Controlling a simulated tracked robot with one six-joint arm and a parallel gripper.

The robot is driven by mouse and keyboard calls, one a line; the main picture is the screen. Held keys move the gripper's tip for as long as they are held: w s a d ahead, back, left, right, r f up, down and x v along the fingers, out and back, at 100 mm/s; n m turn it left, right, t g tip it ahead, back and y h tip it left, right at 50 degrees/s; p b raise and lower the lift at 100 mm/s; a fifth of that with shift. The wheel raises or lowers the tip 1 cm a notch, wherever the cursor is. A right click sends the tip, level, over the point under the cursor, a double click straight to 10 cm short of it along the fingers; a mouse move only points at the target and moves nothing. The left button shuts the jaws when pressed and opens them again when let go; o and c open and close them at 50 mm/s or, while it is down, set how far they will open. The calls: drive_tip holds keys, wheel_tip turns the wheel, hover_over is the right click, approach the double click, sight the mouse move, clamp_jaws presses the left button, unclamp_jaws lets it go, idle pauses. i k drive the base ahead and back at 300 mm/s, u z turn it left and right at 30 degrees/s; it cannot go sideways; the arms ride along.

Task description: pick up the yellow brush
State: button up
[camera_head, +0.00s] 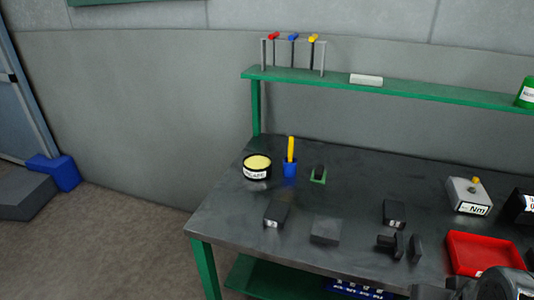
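The yellow brush (291,147) stands upright in a small blue cup (290,169) on the dark bench top, near its back left. Its upper part is bare and its lower end is hidden in the cup. Grey parts of what looks like my arm enter at the bottom right corner, cut off by the picture edge. I cannot make out fingertips there, nor whether my gripper holds anything. These parts are well apart from the brush, to its right and nearer the camera.
A round yellow-topped tin (257,168) stands left of the cup; a small green-based holder (318,175) stands right. Dark blocks (277,214) lie in front. A red tray (485,254) sits at right. A green shelf (440,94) with a tool rack (293,55) runs above the back.

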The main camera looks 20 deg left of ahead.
sight(291, 146)
drive_tip(key=u, duration=0.35)
drive_tip(key=i, duration=0.5)
drive_tip(key=u, duration=0.85)
drive_tip(key=i, duration=0.6)
drive_tip(key=u, duration=0.45)
